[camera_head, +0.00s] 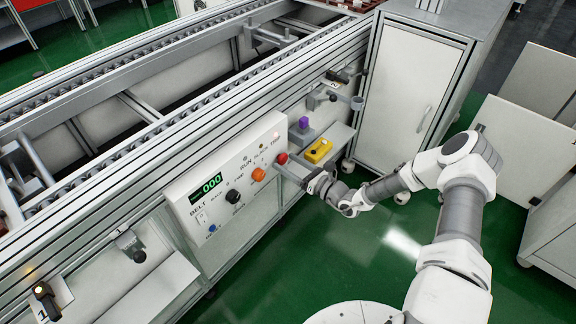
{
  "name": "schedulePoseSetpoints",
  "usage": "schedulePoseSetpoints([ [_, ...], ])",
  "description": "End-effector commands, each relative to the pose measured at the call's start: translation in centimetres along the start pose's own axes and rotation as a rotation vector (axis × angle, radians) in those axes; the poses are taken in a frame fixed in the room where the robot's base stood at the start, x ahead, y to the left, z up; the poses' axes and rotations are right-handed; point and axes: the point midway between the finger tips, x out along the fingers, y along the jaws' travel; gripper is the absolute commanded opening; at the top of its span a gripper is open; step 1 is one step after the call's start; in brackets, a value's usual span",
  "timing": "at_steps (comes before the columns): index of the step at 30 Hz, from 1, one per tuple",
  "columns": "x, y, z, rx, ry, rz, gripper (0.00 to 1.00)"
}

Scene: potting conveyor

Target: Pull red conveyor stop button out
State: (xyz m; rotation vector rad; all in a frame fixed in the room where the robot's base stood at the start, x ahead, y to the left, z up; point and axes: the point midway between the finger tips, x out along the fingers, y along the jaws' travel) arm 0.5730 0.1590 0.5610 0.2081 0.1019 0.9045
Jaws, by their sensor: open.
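The red stop button (282,159) sits at the right end of the white control panel (203,232) on the conveyor's side. Whether it is pushed in or out is too small to tell. My gripper (290,168) is open, its fingers pointing left at the panel with the tips right at the red button. Whether the fingers touch it or stand around it cannot be made out.
A shelf (338,136) right of the panel holds a yellow case (318,151), with a purple object (304,122) beside it. A white cabinet (409,95) stands behind my arm. Another shelf (157,287) juts out at lower left. Green floor (310,258) in front is clear.

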Motion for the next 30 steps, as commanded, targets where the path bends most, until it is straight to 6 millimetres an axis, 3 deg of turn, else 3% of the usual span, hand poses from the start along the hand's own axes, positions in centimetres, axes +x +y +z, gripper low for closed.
schedulePoseSetpoints([
  [10, 0.4, -0.01, 0.03, 0.001, 0.0, -0.001, 0.81],
  [23, 0.38, 0.0, 0.01, 0.001, 0.0, 0.0, 0.04],
  [24, 0.38, 0.0, 0.01, 0.001, 0.0, 0.0, 0.0],
  [30, 0.37, 0.0, 0.0, 0.001, 0.0, 0.0, 0.0],
])
